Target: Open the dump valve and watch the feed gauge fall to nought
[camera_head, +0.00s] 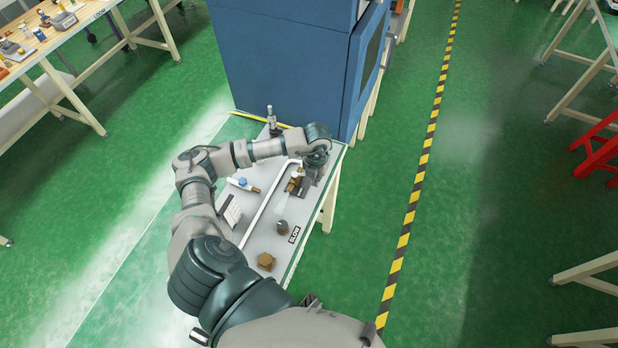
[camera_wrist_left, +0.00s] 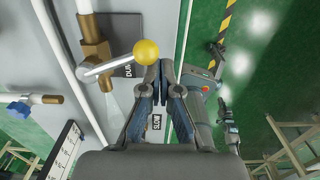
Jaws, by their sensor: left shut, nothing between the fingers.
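The dump valve is a brass body (camera_wrist_left: 95,50) on a white pipe, with a metal lever ending in a yellow ball knob (camera_wrist_left: 147,51). The lever points right in the wrist view, across a dark plate with partly hidden lettering. A pale, translucent streak (camera_wrist_left: 114,108) spreads from the brass outlet. The valve (camera_head: 294,182) also shows in the head view. My left gripper (camera_wrist_left: 165,66) is shut and empty, its tips just beside the knob; contact is unclear. A white board with black marks (camera_wrist_left: 64,150) stands at lower left; I cannot tell its reading.
A blue-handled valve (camera_wrist_left: 19,109) sits left of the brass one. A blue cabinet (camera_head: 285,70) stands behind.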

